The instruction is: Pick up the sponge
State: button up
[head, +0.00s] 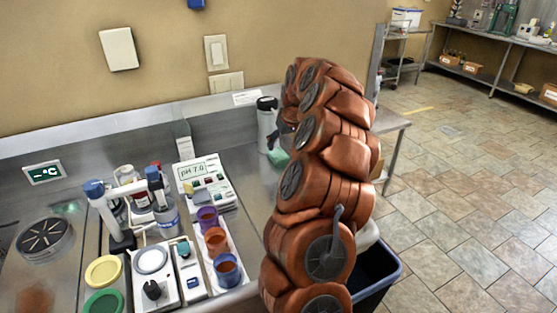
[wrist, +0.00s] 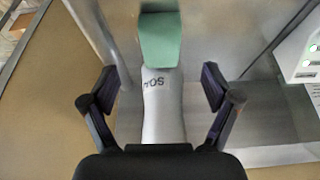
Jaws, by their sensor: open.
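The sponge (wrist: 160,40) is a pale green block at the top middle of the wrist view, beyond my fingertips. In the head view a small part of the green sponge (head: 279,157) shows on the steel counter, partly hidden by my arm. A grey-white bottle with dark lettering (wrist: 162,115) lies between my fingers in the picture, just short of the sponge; I cannot tell how far below them it is. My gripper (wrist: 160,88) is open, fingers apart on both sides of the bottle, with no visible grip on anything.
The bottle (head: 266,123) stands by the back wall with a black cap. A pH meter (head: 203,180), purple and orange cups (head: 215,240) and several bottles crowd the counter to the left. A dark blue-rimmed bin (head: 378,275) is at the right, beyond the counter. The tiled floor there is clear.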

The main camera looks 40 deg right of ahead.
aim_at(280, 156)
jog(key=shift+p+x, duration=1.55)
jog(key=shift+x, duration=2.2)
jog(key=shift+s, duration=0.1)
jog(key=shift+c, duration=0.3)
jog(key=shift+a, duration=0.1)
jog(key=c, duration=0.9)
jog(key=shift+c, duration=0.2)
jog(key=shift+r+b, duration=0.35)
jog(key=shift+b, duration=0.05)
notch_tip(280, 156, up, 3)
jog(key=shift+f+b, duration=0.25)
jog(key=shift+b, duration=0.5)
jog(key=s+d+r+b, duration=0.1)
jog(key=s+d, duration=0.2)
jog(key=d, duration=0.4)
jog(key=s+d+b, duration=0.2)
jog(key=s+d, duration=0.2)
jog(key=d, duration=0.3)
jog(key=shift+s+r, duration=0.25)
jog(key=shift+r, duration=0.1)
